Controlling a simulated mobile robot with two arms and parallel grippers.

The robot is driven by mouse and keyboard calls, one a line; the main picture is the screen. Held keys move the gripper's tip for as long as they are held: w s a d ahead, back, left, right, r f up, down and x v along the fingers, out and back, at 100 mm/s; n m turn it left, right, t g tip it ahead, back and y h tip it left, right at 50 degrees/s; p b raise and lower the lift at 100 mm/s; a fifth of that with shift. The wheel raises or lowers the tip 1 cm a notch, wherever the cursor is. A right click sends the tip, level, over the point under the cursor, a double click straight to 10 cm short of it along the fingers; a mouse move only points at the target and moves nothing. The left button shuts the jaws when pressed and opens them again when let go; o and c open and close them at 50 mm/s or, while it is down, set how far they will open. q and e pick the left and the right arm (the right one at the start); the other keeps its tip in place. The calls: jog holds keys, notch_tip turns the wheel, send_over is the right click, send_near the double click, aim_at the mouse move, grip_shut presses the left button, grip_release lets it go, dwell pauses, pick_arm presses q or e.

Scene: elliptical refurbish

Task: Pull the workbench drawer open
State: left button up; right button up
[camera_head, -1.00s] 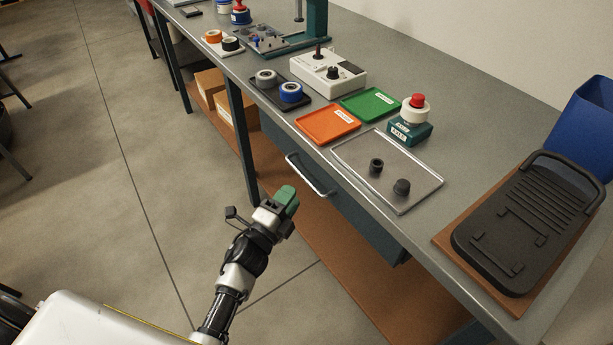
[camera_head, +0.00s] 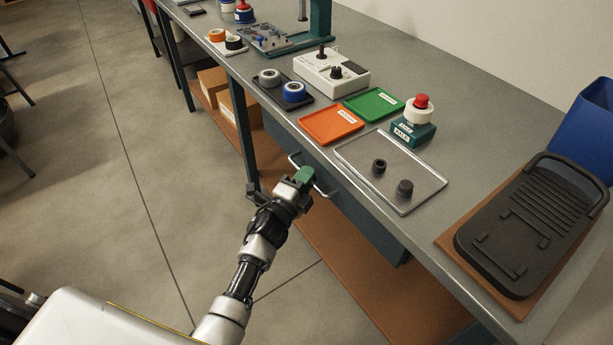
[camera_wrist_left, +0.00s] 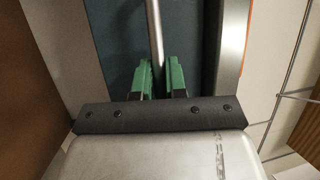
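The workbench drawer (camera_head: 356,217) is a dark blue-grey front under the bench top, and it looks shut. Its silver bar handle (camera_head: 324,191) sticks out from the front, and part of it is hidden behind my gripper. My left gripper (camera_head: 304,176) is at the handle, its green fingertips overlapping the bar. In the left wrist view the two green fingers (camera_wrist_left: 160,76) stand apart, with the handle bar (camera_wrist_left: 155,30) running between them. A narrow gap seems to remain, so no firm grip shows. My right gripper is not in view.
A bench leg (camera_head: 243,135) stands left of the drawer. The floor in front is clear.

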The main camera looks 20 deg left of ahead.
pick_arm(q)
grip_shut()
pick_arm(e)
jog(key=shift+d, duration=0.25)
pick_arm(q)
jog(key=s+a+p, duration=0.1)
jog(key=s+a, duration=0.8)
jog(key=s, duration=0.3)
jog(key=s+a+p, duration=0.2)
jog(key=s+a, duration=0.8)
jog(key=s, duration=0.2)
jog(key=shift+s, duration=0.35)
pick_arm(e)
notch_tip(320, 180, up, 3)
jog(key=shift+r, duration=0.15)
pick_arm(q)
jog(key=shift+a, duration=0.1)
jog(key=o, duration=0.7)
grip_release()
jog(key=shift+b+v, duration=0.75)
jog(key=shift+v, duration=4.7)
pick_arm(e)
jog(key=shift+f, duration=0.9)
